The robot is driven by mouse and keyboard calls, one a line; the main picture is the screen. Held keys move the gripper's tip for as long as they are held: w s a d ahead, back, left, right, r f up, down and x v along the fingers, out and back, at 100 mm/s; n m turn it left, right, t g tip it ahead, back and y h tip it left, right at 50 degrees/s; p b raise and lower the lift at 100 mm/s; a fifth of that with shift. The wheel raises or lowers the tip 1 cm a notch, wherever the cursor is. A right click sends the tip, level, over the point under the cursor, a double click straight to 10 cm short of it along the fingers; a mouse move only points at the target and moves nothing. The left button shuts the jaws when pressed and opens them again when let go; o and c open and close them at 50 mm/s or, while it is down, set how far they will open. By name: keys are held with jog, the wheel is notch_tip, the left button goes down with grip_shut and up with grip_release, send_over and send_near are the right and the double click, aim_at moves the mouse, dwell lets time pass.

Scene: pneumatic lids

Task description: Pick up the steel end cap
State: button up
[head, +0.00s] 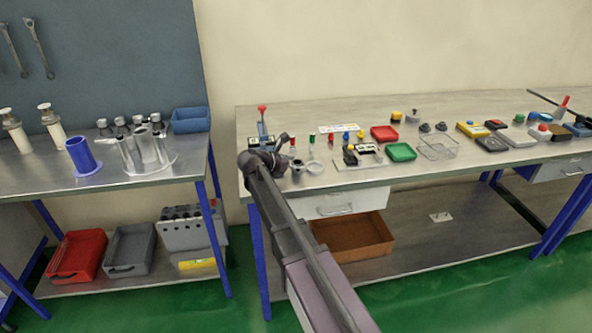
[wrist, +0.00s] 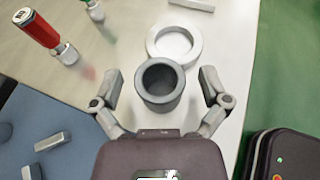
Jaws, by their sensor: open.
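The steel end cap appears to be a dark grey round cup with a hollow top, seen in the wrist view (wrist: 160,102). It stands upright on the bench between my two fingers, with a gap on each side. My gripper (wrist: 161,87) is open and empty. In the head view a small grey round piece (head: 297,165), likely the same cap, stands near the bench's front left edge. My arm's end reaches down beside it there and hides part of the area. My fingertips are hard to make out in the head view.
A pale ring (wrist: 174,45) lies just beyond the cap, close to it. A red-handled tool (wrist: 41,32) stands to the left in the wrist view. The bench edge drops to green floor at the right. A red tray (head: 384,133) and green tray (head: 401,152) are farther right.

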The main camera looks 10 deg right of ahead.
dwell(0.3)
grip_shut()
jog(key=shift+r, duration=0.2)
notch_tip(320, 180, up, 3)
jog(key=p, duration=0.3)
jog(key=s+a+r+p, duration=0.1)
jog(key=s+a, duration=0.1)
jog(key=s, duration=0.5)
jog(key=s+a+p, duration=0.1)
jog(key=s+a, duration=0.2)
jog(key=s, duration=0.5)
jog(key=shift+a+r, duration=0.35)
